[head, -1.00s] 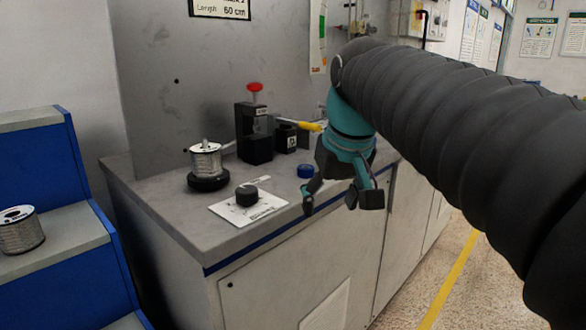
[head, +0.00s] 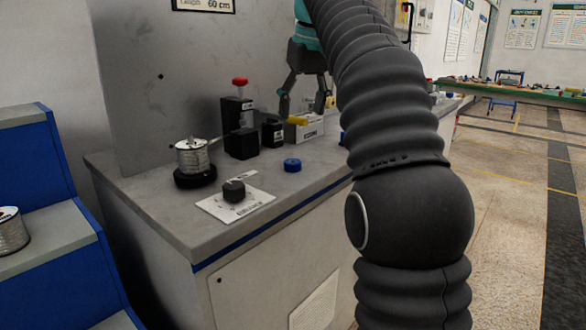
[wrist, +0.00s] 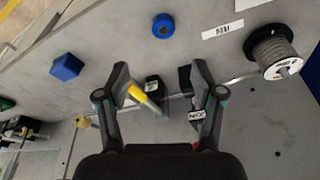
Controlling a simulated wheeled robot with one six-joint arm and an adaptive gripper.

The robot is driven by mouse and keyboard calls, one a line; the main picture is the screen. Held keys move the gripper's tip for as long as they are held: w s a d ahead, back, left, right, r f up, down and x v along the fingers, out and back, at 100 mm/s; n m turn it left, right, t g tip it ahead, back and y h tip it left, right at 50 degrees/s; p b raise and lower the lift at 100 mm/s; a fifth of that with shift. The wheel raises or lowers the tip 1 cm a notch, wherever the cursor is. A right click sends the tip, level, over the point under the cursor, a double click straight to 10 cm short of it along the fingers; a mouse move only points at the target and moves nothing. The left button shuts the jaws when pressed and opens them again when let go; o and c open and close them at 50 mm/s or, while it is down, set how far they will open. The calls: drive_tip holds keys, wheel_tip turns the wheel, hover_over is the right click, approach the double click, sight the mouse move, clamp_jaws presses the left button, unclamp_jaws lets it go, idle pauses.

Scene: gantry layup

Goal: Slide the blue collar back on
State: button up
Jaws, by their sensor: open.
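The blue collar (head: 292,165) is a short ring lying flat on the grey counter, apart from my gripper. In the wrist view the collar (wrist: 163,25) is at the top middle, with a dark centre. A wire spool (head: 192,158) stands on a black base to its left, with a pin rising from its middle. The spool (wrist: 272,52) is at the right in the wrist view. My gripper (head: 304,102) is open and empty, hanging over the back of the counter. In the wrist view its spread fingers (wrist: 161,72) frame a yellow-handled tool and black blocks below.
A black fixture with a red knob (head: 240,82) and a small black block (head: 272,133) stand near the back panel. A white plate with a black knob (head: 234,190) lies near the front edge. A blue block (wrist: 66,66) is at the left in the wrist view.

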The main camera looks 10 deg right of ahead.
drive_tip(key=b, duration=0.3)
hover_over(294, 171)
drive_tip(key=d, duration=0.1)
drive_tip(key=x, duration=0.4)
drive_tip(key=s+x, duration=0.1)
drive_tip(key=x, duration=0.1)
drive_tip(key=shift+d+f, duration=0.2)
drive_tip(key=shift+f, duration=0.3)
drive_tip(key=b+x, duration=0.1)
drive_tip(key=x, duration=0.3)
drive_tip(key=shift+s+a+b, duration=0.2)
drive_tip(key=shift+b, duration=0.2)
drive_tip(key=shift+w+f, duration=0.2)
drive_tip(key=shift+f, duration=0.4)
drive_tip(key=c, duration=1.2)
